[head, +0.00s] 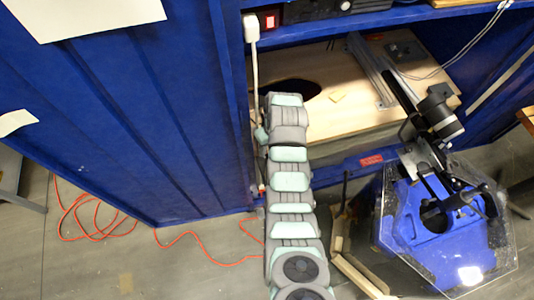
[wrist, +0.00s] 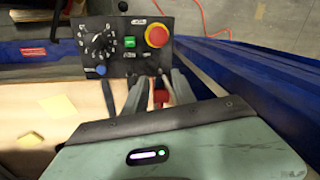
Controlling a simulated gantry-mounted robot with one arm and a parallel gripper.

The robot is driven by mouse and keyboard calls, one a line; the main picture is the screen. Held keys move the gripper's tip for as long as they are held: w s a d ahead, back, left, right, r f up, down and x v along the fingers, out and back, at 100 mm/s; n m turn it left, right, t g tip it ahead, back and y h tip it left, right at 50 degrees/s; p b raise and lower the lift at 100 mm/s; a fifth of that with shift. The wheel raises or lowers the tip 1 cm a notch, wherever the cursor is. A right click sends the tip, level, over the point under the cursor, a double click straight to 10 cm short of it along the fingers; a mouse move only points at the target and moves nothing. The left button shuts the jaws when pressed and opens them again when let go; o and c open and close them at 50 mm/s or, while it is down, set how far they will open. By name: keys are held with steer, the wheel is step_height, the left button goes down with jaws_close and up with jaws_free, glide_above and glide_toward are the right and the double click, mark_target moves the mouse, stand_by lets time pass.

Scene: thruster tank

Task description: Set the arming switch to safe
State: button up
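A dark control panel (wrist: 125,46) fills the upper middle of the wrist view. It carries a dial with a pointer knob (wrist: 98,42), a green button (wrist: 130,42), a red stop button on yellow (wrist: 157,36) and a blue knob (wrist: 101,70). Its labels are too small to read, and I cannot tell which control is the arming switch. My gripper (wrist: 160,79) is open, its two grey fingers apart near the panel's lower edge. A small red part (wrist: 160,98) shows between the fingers; I see no clear contact. The gripper is not discernible in the head view.
Blue walls (head: 130,110) and a wooden board (head: 345,110) with a dark hole surround my arm. A blue device with a clear plate (head: 440,225) stands at right. A red cable (head: 190,235) lies on the floor. A yellow note (wrist: 57,106) lies on the board.

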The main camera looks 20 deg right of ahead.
steer(key=shift+s+d+r, duration=0.1)
steer(key=shift+r, duration=0.95)
steer(key=shift+d+r, duration=0.1)
steer(key=shift+r, duration=0.9)
